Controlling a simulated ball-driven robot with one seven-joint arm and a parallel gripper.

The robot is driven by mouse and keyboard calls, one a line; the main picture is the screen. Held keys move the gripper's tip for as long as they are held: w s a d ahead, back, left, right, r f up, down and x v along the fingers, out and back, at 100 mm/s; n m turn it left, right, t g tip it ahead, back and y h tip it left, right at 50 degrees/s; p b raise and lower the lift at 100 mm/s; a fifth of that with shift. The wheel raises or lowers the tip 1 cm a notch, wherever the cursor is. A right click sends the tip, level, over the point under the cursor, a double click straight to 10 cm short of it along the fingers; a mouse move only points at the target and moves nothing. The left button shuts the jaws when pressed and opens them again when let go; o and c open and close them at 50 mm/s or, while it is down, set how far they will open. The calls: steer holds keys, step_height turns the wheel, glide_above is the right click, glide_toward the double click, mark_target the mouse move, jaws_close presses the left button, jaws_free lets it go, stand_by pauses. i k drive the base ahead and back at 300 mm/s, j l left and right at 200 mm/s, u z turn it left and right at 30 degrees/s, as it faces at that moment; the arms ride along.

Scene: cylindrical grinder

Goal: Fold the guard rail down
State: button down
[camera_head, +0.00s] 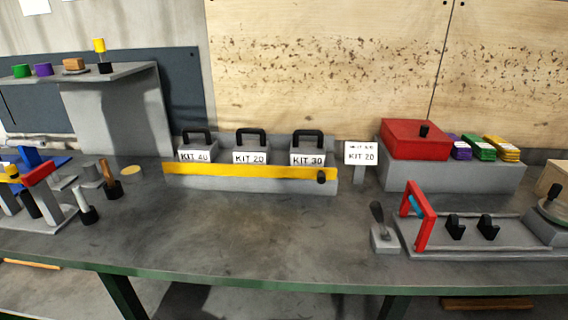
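The guard rail is most likely the long yellow bar (250,172) along the front of a grey rack (240,186) in the middle of the bench. It lies level across the lower fronts of the kit boxes, and a black knob (321,177) sits at its right end. Behind it stand three grey boxes with black handles, labelled KIT 40 (195,154), KIT 20 (250,156) and KIT 30 (308,157). Their label bottoms come close to the rail's top edge. My gripper is not in view.
A sign reading KIT 20 (361,153) stands right of the rack. A red box (414,139) and colored stacks sit on a grey block behind right. A red frame (424,222) stands on the grinder bed at front right. Tools crowd the left. Bench before the rail (250,225) is clear.

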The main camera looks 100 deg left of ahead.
mark_target(321, 174)
steer(key=u, duration=2.8)
steer(key=l, duration=0.65)
